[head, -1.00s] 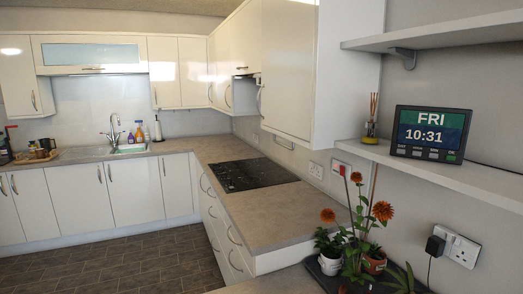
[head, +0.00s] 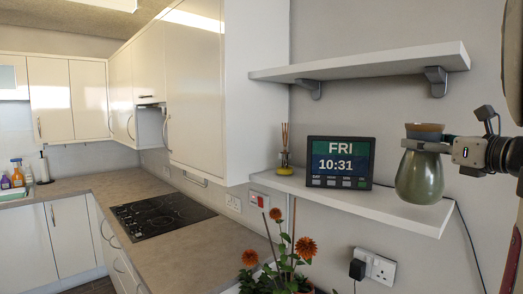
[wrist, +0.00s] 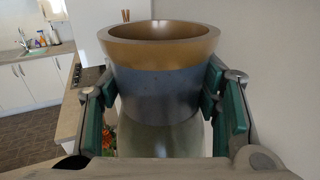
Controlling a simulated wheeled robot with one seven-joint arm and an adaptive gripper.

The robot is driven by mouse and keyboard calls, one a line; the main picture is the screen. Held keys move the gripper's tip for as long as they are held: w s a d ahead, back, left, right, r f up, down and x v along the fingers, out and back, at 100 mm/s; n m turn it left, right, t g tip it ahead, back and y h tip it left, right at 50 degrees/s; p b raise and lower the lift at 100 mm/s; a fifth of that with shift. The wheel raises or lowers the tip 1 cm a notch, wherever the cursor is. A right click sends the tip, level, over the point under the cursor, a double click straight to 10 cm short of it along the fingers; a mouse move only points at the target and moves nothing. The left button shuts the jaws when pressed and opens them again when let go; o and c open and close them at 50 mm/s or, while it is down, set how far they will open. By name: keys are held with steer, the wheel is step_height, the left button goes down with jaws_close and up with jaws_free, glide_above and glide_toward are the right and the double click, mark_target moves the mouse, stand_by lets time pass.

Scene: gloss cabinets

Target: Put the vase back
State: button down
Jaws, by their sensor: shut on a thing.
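The vase (head: 419,177) has a green-grey glazed body, a darker neck and a tan rim. My gripper (head: 428,146) comes in from the right and is shut on its neck, holding it upright. In the head view the vase appears in front of the right end of the lower shelf (head: 350,199). I cannot tell whether its base touches the shelf. In the wrist view the vase (wrist: 160,95) fills the middle, with green finger pads on both sides of the neck; its lower body is hidden.
A digital clock (head: 340,162) and a reed diffuser (head: 285,155) stand on the lower shelf, left of the vase. The upper shelf (head: 360,65) is empty. Orange flowers (head: 290,250) and a wall socket with a black plug (head: 374,266) are below. A cable hangs at the right.

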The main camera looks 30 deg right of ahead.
mark_target(415, 158)
steer(key=w+d, duration=0.3)
steer(key=shift+w+f+p, duration=0.15)
steer(key=shift+p, duration=0.15)
steer(key=shift+f+p, duration=0.35)
steer(key=shift+f, duration=1.55)
steer(key=c, duration=0.6)
jaws_free()
steer(key=shift+o, duration=0.2)
